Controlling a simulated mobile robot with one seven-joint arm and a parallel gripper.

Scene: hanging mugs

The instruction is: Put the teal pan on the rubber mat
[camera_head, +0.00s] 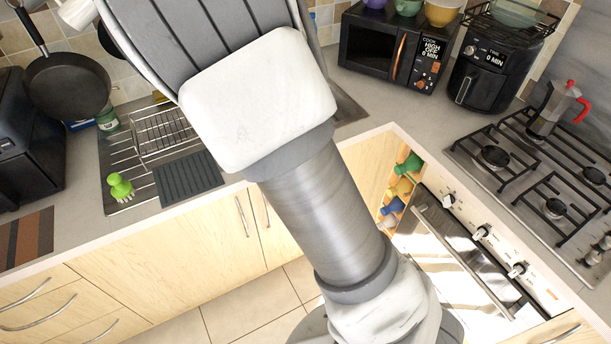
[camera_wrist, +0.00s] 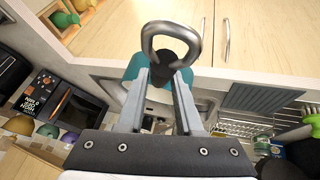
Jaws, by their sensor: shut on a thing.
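The teal pan (camera_wrist: 136,68) shows only in the wrist view, partly hidden behind my gripper and the metal loop of a handle. My gripper (camera_wrist: 166,80) is shut on the pan's handle, near its dark part. In the head view the gripper and pan are hidden behind my arm. The rubber mat (camera_head: 188,178) is dark and ribbed and lies flat beside the dish rack, with nothing on it. It also shows in the wrist view (camera_wrist: 262,98), right of the pan and apart from it in the picture.
A wire dish rack (camera_head: 166,132) and a green brush (camera_head: 120,187) are beside the mat. A dark frying pan (camera_head: 68,84) hangs at the left. A microwave (camera_head: 398,48), an air fryer (camera_head: 497,64) and a gas hob (camera_head: 540,165) with a moka pot (camera_head: 552,108) occupy the right counter.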

